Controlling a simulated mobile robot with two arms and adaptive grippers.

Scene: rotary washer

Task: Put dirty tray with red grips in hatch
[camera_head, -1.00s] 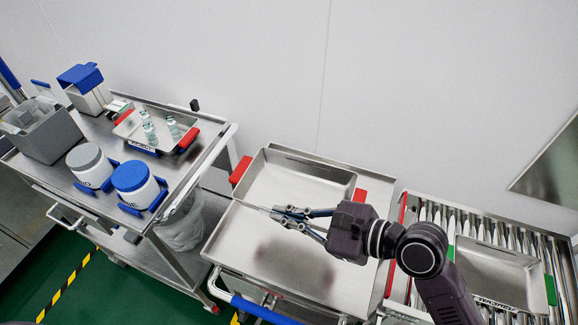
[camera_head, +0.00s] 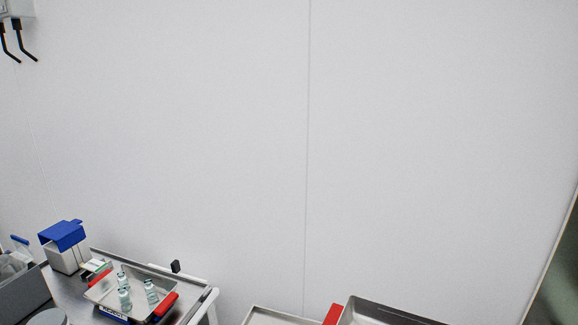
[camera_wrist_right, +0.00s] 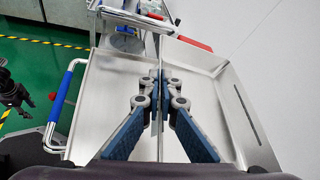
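A metal tray with a red grip (camera_head: 333,314) shows its back corner and rim (camera_head: 385,312) at the bottom edge of the head view; the rest is cut off. In the right wrist view the same tray (camera_wrist_right: 205,110) fills the right half, with its red grip (camera_wrist_right: 195,43) at the far end. My right gripper (camera_wrist_right: 160,78) is shut on the tray's upright side wall, one finger on each side. The tray looks empty where I see it. A dark jointed part, apparently my left gripper (camera_wrist_right: 12,90), shows at the left edge; its fingers are unclear.
A cart with a blue handle (camera_wrist_right: 66,95) and bare metal top (camera_wrist_right: 105,100) lies left of the held tray. Another cart at lower left carries a red-gripped tray (camera_head: 103,296) holding several vials (camera_head: 124,297) and a blue-lidded box (camera_head: 63,245). Blank wall fills most of the head view.

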